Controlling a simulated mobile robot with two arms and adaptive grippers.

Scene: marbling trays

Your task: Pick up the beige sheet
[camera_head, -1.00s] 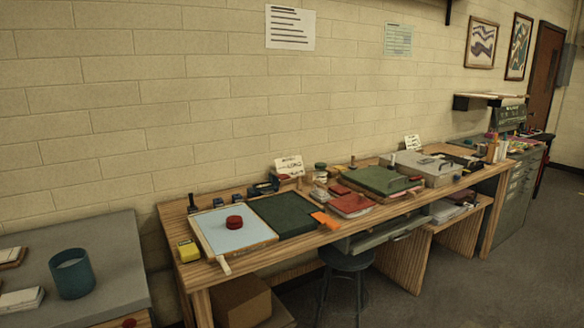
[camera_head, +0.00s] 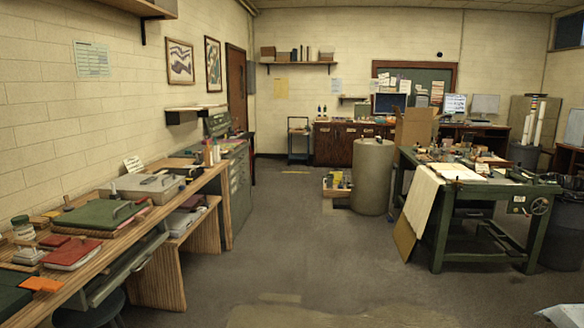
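A long beige sheet (camera_head: 422,198) hangs over the left end of the green press table (camera_head: 452,192), well ahead and to the right. Its lower end reaches down beside the table's leg. It is the most sheet-like beige thing in view, but I cannot tell for sure that it is the one named. Neither of my grippers shows in the head view.
A wooden workbench (camera_head: 68,296) with several boxes and pads runs along the left wall. A grey cylinder bin (camera_head: 373,178) stands ahead, left of the press table. The floor (camera_head: 290,240) between bench and table is mostly open. A brown board (camera_head: 405,238) leans below the sheet.

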